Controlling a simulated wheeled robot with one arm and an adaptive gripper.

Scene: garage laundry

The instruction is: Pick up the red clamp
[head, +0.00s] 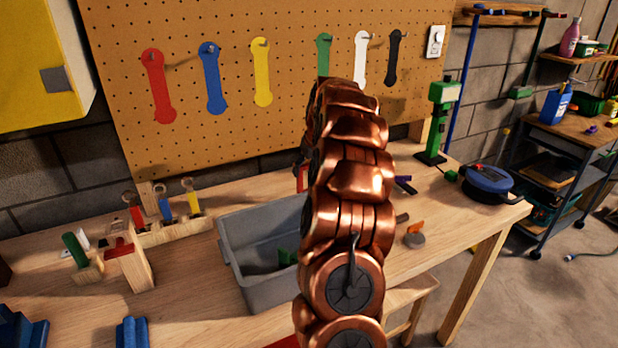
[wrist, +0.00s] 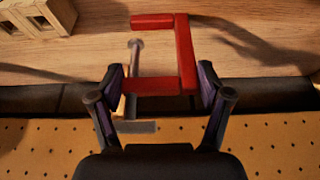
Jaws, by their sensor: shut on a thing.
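The red clamp (wrist: 186,52) is a squared C-shaped frame with a metal screw. In the wrist view it sits between the fingers of my gripper (wrist: 161,86), which is shut on its lower bar. The open side of the clamp faces left there. In the head view a small red part of the clamp (head: 302,179) shows at the left edge of my copper arm, which hides the rest of it and most of the gripper. Shadows fall on the wooden bench beyond the clamp; its exact height above the bench is hard to tell.
A grey bin (head: 236,262) with a green thing inside stands on the workbench (head: 450,222), left of my arm. A pegboard (head: 200,60) with coloured wrenches rises behind. A wooden key rack (head: 175,232) is left; a blue round tool (head: 488,180) is at the right end.

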